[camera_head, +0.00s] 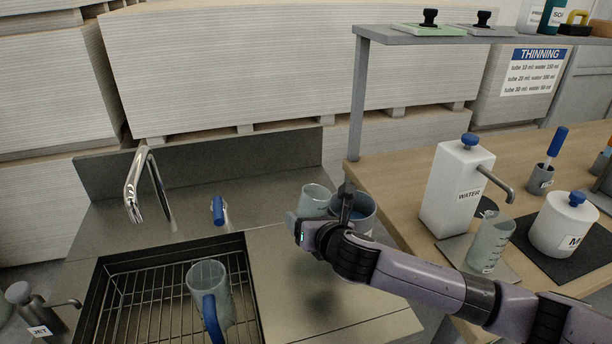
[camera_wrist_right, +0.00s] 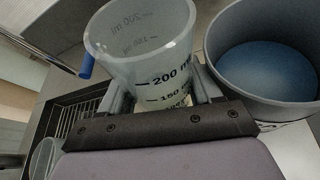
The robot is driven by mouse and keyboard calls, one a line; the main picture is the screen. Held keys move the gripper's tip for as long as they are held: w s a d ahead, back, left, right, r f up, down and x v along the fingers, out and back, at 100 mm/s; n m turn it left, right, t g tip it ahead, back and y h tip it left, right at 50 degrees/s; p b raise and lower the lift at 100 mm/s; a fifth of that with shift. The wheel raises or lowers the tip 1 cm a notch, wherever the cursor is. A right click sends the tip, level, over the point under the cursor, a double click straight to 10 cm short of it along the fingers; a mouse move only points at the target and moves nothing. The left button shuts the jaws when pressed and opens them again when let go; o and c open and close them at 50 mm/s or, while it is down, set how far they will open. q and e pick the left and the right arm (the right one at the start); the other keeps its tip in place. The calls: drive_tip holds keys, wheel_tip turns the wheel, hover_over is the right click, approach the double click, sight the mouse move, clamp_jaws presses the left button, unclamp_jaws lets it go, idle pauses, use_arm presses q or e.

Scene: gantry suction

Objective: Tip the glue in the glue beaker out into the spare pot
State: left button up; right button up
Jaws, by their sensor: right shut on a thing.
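A clear graduated beaker (camera_head: 315,199), which I take to be the glue beaker, is in my right gripper (camera_head: 308,222). In the right wrist view the beaker (camera_wrist_right: 140,45) stands between the two fingers, roughly upright, with 200 ml and 150 marks on its wall. A pale yellowish patch shows low in it, but the level is unclear. A grey pot (camera_head: 362,212), probably the spare pot, is just to the right of the beaker. In the wrist view the pot (camera_wrist_right: 222,88) shows blue inside. My arm partly hides the pot in the head view. My left gripper is out of view.
A sink with a wire rack (camera_head: 140,300) holds a blue-handled jug (camera_head: 208,275). A tap (camera_head: 140,185) stands behind it. On the wooden bench are a water dispenser (camera_head: 455,190), another beaker (camera_head: 490,243) and a white jar (camera_head: 563,222). A shelf post (camera_head: 358,100) rises behind the pot.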

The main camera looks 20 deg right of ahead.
drive_tip(key=shift+r, duration=0.15)
drive_tip(key=shift+a+r, duration=0.5)
drive_tip(key=shift+r, duration=0.35)
drive_tip(key=shift+a+r, duration=0.55)
drive_tip(key=shift+r, duration=0.25)
drive_tip(key=shift+a+r, duration=0.5)
drive_tip(key=shift+r, duration=0.35)
drive_tip(key=shift+w+r+n+h, duration=0.1)
drive_tip(key=shift+r+n+h, duration=0.3)
drive_tip(key=shift+n, duration=0.2)
drive_tip(key=shift+r+n+h, duration=0.1)
drive_tip(key=shift+n+h, duration=0.3)
